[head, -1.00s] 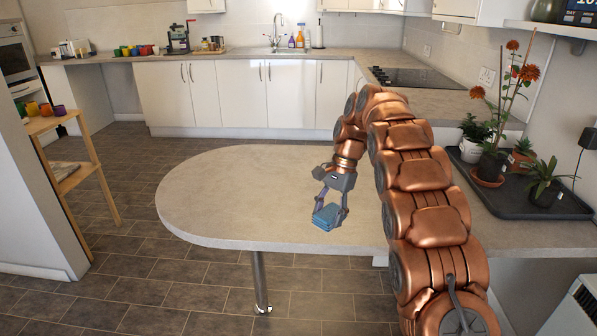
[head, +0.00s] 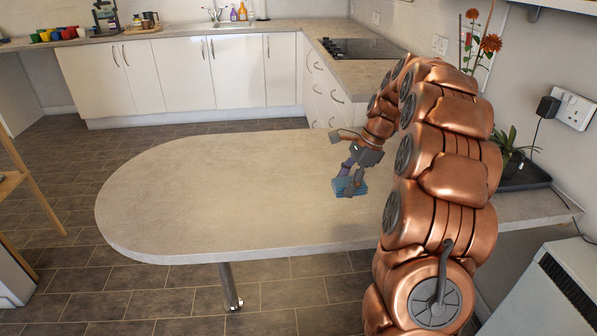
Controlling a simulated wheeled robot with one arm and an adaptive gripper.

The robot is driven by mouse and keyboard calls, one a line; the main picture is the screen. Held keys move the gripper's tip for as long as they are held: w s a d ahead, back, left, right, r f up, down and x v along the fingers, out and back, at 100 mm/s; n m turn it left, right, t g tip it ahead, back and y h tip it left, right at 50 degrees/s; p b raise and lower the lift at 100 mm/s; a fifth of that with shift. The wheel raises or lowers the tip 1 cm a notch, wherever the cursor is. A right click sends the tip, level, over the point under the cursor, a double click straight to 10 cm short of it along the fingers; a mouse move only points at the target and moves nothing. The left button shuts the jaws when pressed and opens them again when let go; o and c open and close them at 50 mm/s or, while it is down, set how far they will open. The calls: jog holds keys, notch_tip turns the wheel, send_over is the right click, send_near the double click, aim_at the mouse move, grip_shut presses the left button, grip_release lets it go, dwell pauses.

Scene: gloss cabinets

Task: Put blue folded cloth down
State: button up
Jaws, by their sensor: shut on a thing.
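The blue folded cloth (head: 348,188) shows at the tips of my gripper (head: 350,184), over the right part of the rounded grey counter (head: 210,190). My gripper is shut on the cloth and points downward. Its fingers cover part of the cloth. I cannot tell whether the cloth touches the counter top or hangs just above it.
The counter's left and middle are bare. A black plant tray (head: 525,178) stands at its right end. White base cabinets (head: 180,75) and a black hob (head: 362,48) are behind. A white heater (head: 545,290) is at the lower right.

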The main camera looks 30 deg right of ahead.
jog(key=s+d+m, duration=0.2)
jog(key=s, duration=0.1)
jog(key=s+d+m+t, duration=0.1)
jog(key=s+d, duration=0.1)
jog(key=s, duration=0.2)
jog(key=s+d+m+t+h, duration=0.1)
jog(key=s+d+m, duration=0.1)
jog(key=s+d, duration=0.1)
jog(key=shift+s+f+m+p, duration=0.3)
jog(key=shift+p, duration=0.05)
jog(key=s+m+h, duration=0.1)
jog(key=s+m, duration=0.3)
jog(key=s, duration=0.3)
jog(key=t+p, duration=0.1)
jog(key=p, duration=0.1)
send_over(385, 200)
jog(key=s, duration=0.1)
jog(key=shift+s+d+f, duration=0.1)
jog(key=shift+d+f, duration=0.1)
jog(key=shift+f, duration=0.4)
jog(key=shift+s+d+f, duration=0.1)
jog(key=shift+d+f, duration=0.1)
jog(key=shift+f, duration=0.4)
jog(key=shift+w+f, duration=0.15)
jog(key=shift+w, duration=0.05)
notch_tip(385, 200, down, 2)
jog(key=shift+a+f+p, duration=0.1)
jog(key=shift+p, duration=0.3)
jog(key=shift+f, duration=0.5)
jog(key=shift+f, duration=0.15)
